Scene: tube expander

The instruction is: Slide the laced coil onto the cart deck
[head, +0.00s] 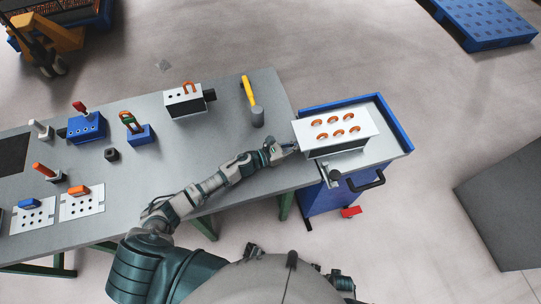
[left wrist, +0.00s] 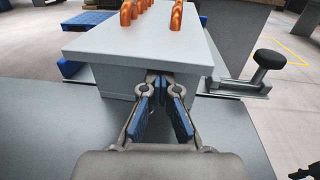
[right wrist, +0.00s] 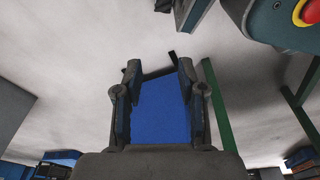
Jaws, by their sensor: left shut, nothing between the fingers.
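The laced coil is a pale grey block (head: 318,146) with copper loops on its top. It lies mostly over the deck of the blue cart (head: 397,137), its left end close to the table edge. My left gripper (head: 291,150) is shut and empty, its tips at the block's near end face. In the left wrist view the closed fingertips (left wrist: 160,80) sit right against or just short of the block (left wrist: 135,47); contact is hard to tell. My right gripper (right wrist: 157,95) is open and empty, with the blue cart side (right wrist: 160,110) seen beyond its fingers.
The grey table (head: 220,155) adjoins the cart. A clamp with a black knob (left wrist: 270,62) stands beside the block, and a black handle (head: 372,182) juts from the cart. A yellow-handled tool (head: 248,92) and several fixtures stand on the table. The deck's right side is bare.

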